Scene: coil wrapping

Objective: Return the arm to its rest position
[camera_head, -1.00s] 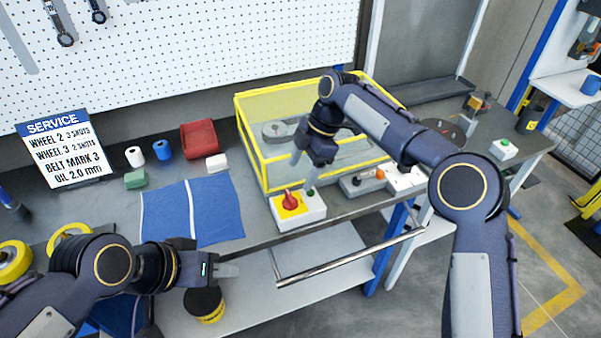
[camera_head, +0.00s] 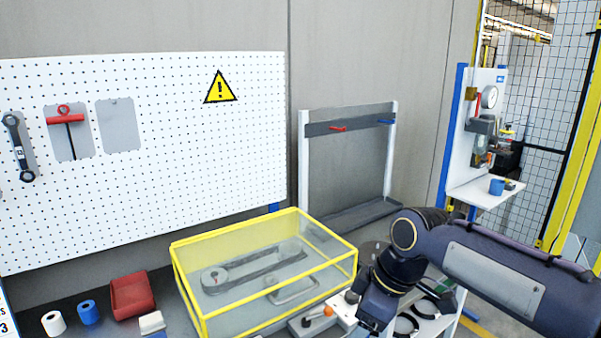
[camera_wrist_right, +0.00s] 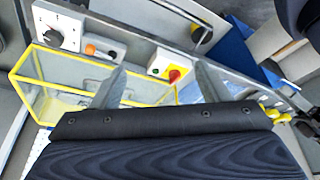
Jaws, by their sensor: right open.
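My right arm (camera_head: 490,280) comes in from the lower right in the head view. It reaches down beside the right side of the yellow-framed clear box (camera_head: 280,283). My right gripper is at the bottom edge of that view, with its fingertips out of sight. In the right wrist view the right gripper (camera_wrist_right: 160,68) has its two fingers spread wide apart with nothing between them. The yellow-framed box (camera_wrist_right: 70,86) and a control box with a red knob (camera_wrist_right: 175,75) show beyond the fingers. My left gripper is in neither current view.
A red bin (camera_head: 132,296), a blue roll (camera_head: 89,312) and a white roll (camera_head: 53,323) stand left of the box. The pegboard (camera_head: 240,150) and a rack (camera_head: 390,150) rise behind. A dial panel (camera_wrist_right: 58,32) shows in the wrist view.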

